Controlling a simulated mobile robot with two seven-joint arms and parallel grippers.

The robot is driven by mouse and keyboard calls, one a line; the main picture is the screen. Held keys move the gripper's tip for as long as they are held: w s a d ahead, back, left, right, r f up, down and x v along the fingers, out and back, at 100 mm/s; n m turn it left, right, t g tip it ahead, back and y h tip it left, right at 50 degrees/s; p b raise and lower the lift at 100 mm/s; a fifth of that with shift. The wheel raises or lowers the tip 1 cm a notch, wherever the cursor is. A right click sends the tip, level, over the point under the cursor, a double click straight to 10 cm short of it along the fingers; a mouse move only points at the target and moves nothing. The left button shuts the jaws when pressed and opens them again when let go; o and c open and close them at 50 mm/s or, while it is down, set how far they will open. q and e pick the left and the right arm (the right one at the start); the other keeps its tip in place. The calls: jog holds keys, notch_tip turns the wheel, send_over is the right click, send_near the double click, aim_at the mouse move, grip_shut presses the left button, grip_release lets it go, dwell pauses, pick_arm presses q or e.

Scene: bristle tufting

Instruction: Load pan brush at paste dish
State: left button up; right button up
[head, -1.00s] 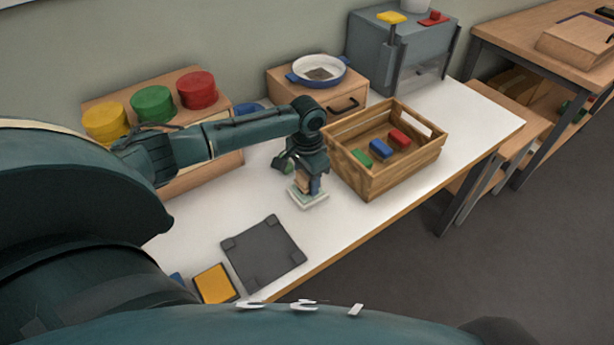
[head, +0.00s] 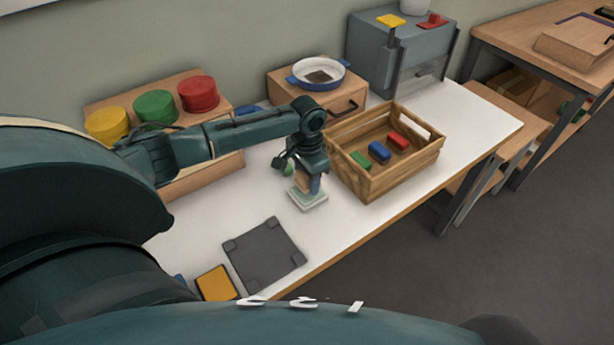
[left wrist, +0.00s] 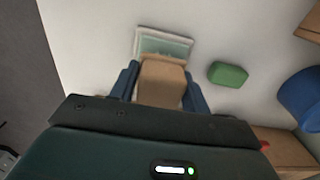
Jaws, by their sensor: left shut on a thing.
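My left gripper (head: 309,188) is shut on the pan brush, a tan wooden block (left wrist: 162,82) that sits between its two blue fingers in the left wrist view. The brush (head: 301,182) points down over the paste dish (head: 309,203), a small pale square dish with a greenish inside. The dish also shows in the left wrist view (left wrist: 178,46), just past the brush end. The brush end is at the dish, but I cannot tell whether it touches the paste. My right gripper is not in view.
A wooden crate (head: 372,186) with coloured blocks stands close to the right of my gripper. A green block (left wrist: 228,74) lies beside the dish. A dark square mat (head: 264,255) lies in front. A blue-rimmed pan (head: 301,80) sits on a wooden cabinet behind.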

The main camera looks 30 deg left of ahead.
pick_arm(q)
jog(key=shift+r+p, duration=0.6)
jog(key=shift+r, duration=2.35)
